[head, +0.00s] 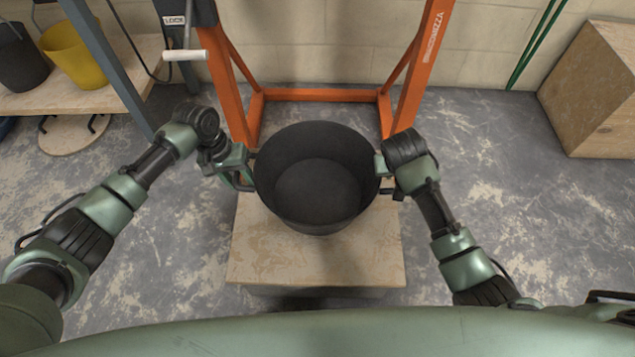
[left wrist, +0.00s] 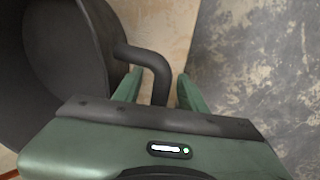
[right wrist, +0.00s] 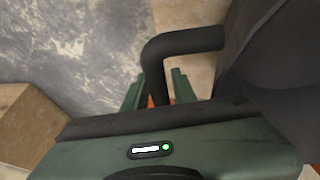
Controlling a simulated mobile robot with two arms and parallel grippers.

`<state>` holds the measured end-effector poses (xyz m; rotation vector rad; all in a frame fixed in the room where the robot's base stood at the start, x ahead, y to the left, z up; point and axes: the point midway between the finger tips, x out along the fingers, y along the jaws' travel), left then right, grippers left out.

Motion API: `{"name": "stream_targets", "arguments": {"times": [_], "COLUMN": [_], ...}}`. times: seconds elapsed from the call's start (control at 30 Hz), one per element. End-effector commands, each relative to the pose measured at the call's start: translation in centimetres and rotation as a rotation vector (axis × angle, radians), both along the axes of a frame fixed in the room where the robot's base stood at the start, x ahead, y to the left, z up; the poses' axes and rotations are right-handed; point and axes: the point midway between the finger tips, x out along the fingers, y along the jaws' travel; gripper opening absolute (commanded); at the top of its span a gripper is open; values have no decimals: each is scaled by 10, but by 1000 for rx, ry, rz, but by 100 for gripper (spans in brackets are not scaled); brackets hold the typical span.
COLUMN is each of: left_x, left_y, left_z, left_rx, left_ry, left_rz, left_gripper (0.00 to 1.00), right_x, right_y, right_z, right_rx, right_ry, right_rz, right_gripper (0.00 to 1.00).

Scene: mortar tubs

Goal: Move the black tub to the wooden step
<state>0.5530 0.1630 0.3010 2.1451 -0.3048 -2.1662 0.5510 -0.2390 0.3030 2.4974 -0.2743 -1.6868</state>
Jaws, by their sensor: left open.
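The black tub (head: 318,185) stands upright on the wooden step (head: 315,262), towards its back edge, and looks empty. My left gripper (head: 243,178) is at the tub's left handle. In the left wrist view its fingers are open on either side of the black handle (left wrist: 158,75), with gaps between. My right gripper (head: 384,177) is at the tub's right handle. In the right wrist view its fingers are apart on either side of that handle (right wrist: 155,70), also with visible gaps. The tub's underside is hidden.
An orange frame (head: 320,95) stands on the floor just behind the tub. A shelf at left (head: 125,97) holds a yellow bucket (head: 72,55) and a dark bucket (head: 20,60). A wooden box (head: 590,90) is at the right. The floor beside the step is clear.

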Motion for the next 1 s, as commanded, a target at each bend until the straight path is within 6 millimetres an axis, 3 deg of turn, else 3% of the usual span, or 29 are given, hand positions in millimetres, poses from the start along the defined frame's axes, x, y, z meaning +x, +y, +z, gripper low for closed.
{"name": "stream_targets", "arguments": {"times": [0.33,0.43,0.5,1.0], "left_x": [0,0,0,0], "left_y": [-1,-1,-1,0], "left_z": [-4,-4,-4,-4], "left_rx": [0,0,0,1], "left_ry": [0,0,0,0], "left_rz": [0,0,0,1], "left_gripper": [41,16,0,0], "right_x": [2,2,2,2], "right_y": [-1,-1,-1,-1], "right_z": [-3,-3,-3,-3], "right_rx": [1,1,1,0], "right_ry": [-1,-1,-1,-1], "right_rz": [1,1,1,1], "right_gripper": [27,2,0,0]}}
